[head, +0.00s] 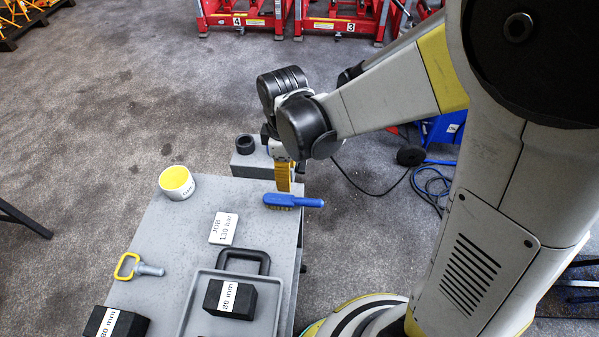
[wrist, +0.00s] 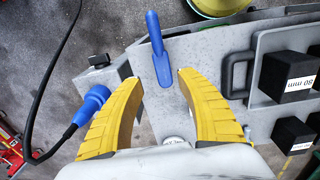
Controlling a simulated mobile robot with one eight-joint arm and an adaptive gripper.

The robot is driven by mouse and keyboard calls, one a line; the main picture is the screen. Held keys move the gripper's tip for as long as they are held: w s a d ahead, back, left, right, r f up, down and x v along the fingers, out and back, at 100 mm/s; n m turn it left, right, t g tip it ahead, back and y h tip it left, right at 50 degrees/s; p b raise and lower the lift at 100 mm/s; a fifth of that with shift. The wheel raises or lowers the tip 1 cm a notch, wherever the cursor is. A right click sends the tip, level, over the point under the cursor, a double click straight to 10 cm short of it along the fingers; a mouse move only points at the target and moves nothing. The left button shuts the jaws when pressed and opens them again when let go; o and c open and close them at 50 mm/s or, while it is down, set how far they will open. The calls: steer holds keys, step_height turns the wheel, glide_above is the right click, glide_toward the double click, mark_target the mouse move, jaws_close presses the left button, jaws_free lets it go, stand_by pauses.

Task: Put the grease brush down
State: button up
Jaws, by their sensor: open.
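The blue grease brush (head: 290,201) lies on the grey table top near its right edge, with its handle end reaching the edge and its bristles on the near side. It also shows in the wrist view (wrist: 158,52), just ahead of the gap between my fingertips. My gripper (head: 283,184) has its yellow fingers pointing down, just behind the brush in the head view. In the wrist view my gripper (wrist: 157,78) is open and its fingers are apart, with nothing held between them. The brush appears clear of both fingers.
A white tin with yellow contents (head: 177,183) stands at the table's far left. A white label card (head: 223,228), a grey tray (head: 190,305) holding a black block (head: 230,298), and a yellow-ringed eye bolt (head: 138,267) lie nearer.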

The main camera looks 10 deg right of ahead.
steer(key=s+d+r+m+t, duration=0.6)
steer(key=s+d+r+m, duration=0.3)
steer(key=r+m, duration=0.4)
steer(key=shift+s+d+r+m+t, duration=0.3)
steer(key=shift+d+r+m, duration=0.1)
steer(key=shift+d, duration=0.5)
